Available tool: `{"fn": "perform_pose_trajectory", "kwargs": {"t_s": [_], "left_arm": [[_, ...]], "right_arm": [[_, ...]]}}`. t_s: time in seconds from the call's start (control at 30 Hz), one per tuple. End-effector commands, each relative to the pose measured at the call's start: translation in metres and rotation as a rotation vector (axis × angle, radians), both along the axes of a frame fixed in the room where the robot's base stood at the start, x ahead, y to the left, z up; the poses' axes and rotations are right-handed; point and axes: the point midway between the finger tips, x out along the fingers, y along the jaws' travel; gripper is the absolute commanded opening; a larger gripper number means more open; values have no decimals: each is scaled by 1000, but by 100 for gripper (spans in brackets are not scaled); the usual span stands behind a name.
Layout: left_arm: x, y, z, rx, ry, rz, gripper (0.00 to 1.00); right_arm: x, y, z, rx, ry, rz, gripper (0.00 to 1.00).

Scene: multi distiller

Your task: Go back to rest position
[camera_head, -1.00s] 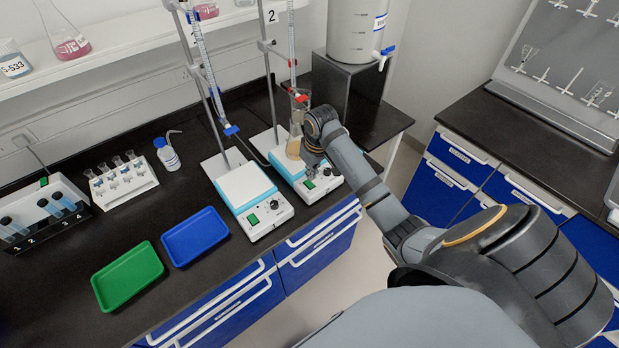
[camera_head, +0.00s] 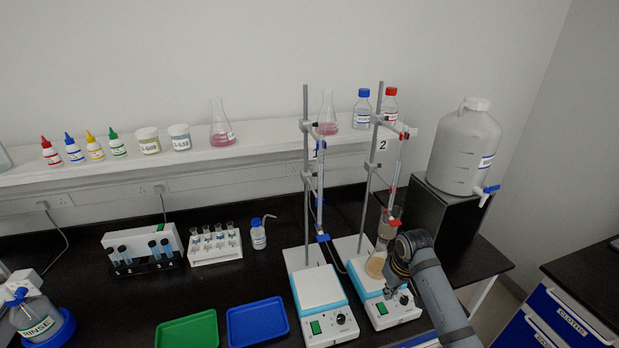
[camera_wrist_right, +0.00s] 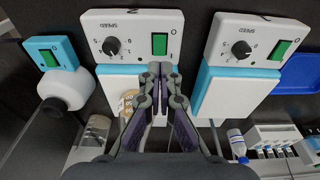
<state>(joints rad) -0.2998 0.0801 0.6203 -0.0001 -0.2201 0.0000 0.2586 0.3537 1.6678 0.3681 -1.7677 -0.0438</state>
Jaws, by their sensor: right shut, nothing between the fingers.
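My right gripper (camera_head: 389,291) is at the right-hand hotplate stirrer (camera_head: 398,312), close over its front control panel. In the right wrist view its fingers (camera_wrist_right: 160,70) are together, with nothing between them. They point toward the white front panel of a stirrer (camera_wrist_right: 132,40) with a black knob and green switch. A glass vessel with tan contents (camera_head: 375,267) stands on the right-hand stirrer beside the gripper, partly hidden by it. My left gripper is not in view.
The left-hand stirrer (camera_head: 318,290) and two burette stands are close by. A large white carboy (camera_head: 464,150) stands on a black box at right. Green (camera_head: 188,332) and blue (camera_head: 257,322) trays lie at front. Racks, a wash bottle (camera_head: 258,234) and shelf glassware are behind.

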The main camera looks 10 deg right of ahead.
Motion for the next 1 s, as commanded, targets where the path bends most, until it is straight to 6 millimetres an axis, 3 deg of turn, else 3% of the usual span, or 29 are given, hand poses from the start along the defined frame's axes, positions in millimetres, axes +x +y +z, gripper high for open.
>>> {"fn": "perform_pose_trajectory", "kwargs": {"t_s": [0.07,0.23,0.4,0.6,0.83,1.0], "left_arm": [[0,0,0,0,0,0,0],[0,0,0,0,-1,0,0],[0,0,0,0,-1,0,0],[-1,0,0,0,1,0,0],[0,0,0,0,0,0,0],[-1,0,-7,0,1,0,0]], "right_arm": [[-15,10,-11,-8,-3,12,0],[-75,43,-32,-39,-46,41,0],[-124,62,-32,-57,-92,41,0],[-167,74,-20,-69,-134,24,0],[-205,77,0,-85,-170,-10,0],[-191,72,-54,-87,-149,-12,0]]}}
